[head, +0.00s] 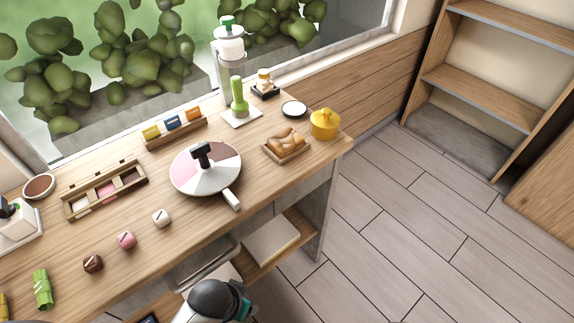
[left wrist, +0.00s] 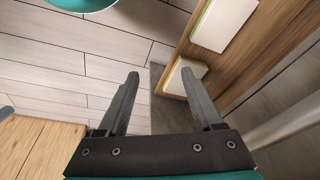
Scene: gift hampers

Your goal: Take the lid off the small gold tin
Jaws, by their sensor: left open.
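The small gold tin (head: 324,129) stands upright at the right end of the wooden counter in the head view. Its gold lid with a small knob (head: 324,115) sits on top. My left gripper (left wrist: 159,72) shows in the left wrist view, open and empty, with its fingers apart above the floor. It is away from the tin, which is not in the left wrist view. My right gripper is in neither view.
A board with bread-like pieces (head: 286,152) and a dark-rimmed white disc (head: 293,109) lie close to the tin. A round pink-and-white turntable (head: 187,181) is further left. Shelves under the counter hold a pale block (head: 271,241). Open floor (head: 400,230) lies right of the counter.

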